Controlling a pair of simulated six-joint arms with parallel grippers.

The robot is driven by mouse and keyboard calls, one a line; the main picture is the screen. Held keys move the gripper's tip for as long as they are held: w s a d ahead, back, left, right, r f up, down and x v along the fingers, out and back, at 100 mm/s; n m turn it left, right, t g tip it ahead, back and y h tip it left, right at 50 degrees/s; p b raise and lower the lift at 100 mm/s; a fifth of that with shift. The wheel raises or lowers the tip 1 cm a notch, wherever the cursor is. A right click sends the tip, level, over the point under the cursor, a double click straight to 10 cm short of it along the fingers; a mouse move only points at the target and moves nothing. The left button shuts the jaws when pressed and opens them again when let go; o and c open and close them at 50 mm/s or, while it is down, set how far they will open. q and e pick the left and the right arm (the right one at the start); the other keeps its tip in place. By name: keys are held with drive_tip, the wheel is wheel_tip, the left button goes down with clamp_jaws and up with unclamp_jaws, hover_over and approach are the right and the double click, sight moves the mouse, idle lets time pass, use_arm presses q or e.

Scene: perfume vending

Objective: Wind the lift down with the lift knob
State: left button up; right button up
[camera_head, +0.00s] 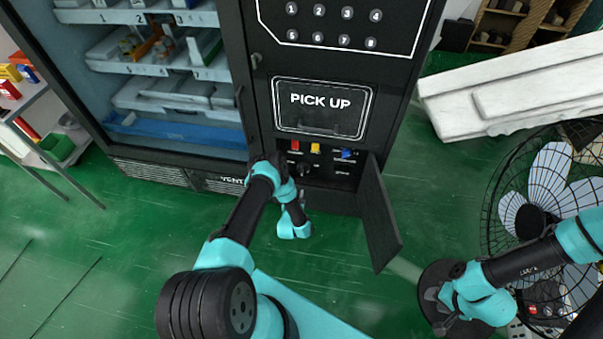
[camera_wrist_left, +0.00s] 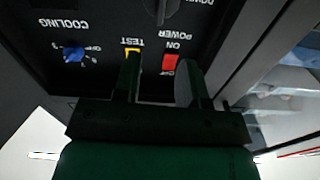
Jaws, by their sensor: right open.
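The lift knob (camera_wrist_left: 165,8) is a black dial at the top edge of the left wrist view, partly cut off, with part of a "DOWN" label beside it. It sits on the black control panel (camera_wrist_left: 100,25) low in the vending machine. My left gripper (camera_wrist_left: 158,80) has its fingers apart with nothing visible between them. In that view they lie below the knob, overlapping the area of the yellow test switch (camera_wrist_left: 133,50) and red power switch (camera_wrist_left: 171,63). Contact cannot be told. In the head view the panel is partly hidden by my left arm. My right gripper (camera_head: 443,322) is open at the lower right, far from the panel.
The blue cooling dial (camera_wrist_left: 74,53) is beside the switches. The open panel door (camera_head: 378,215) stands right of the compartment. The pick-up flap (camera_head: 322,108) is above it. A fan (camera_head: 548,185) stands at the right near my right arm. Green floor (camera_head: 130,240) is clear at left.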

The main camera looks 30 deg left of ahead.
sight(302, 171)
use_arm(q)
drive_tip(key=x, duration=1.2)
drive_tip(key=shift+w+a, duration=0.1)
drive_tip(key=shift+w, duration=0.15)
drive_tip(key=shift+c, duration=0.2)
clamp_jaws()
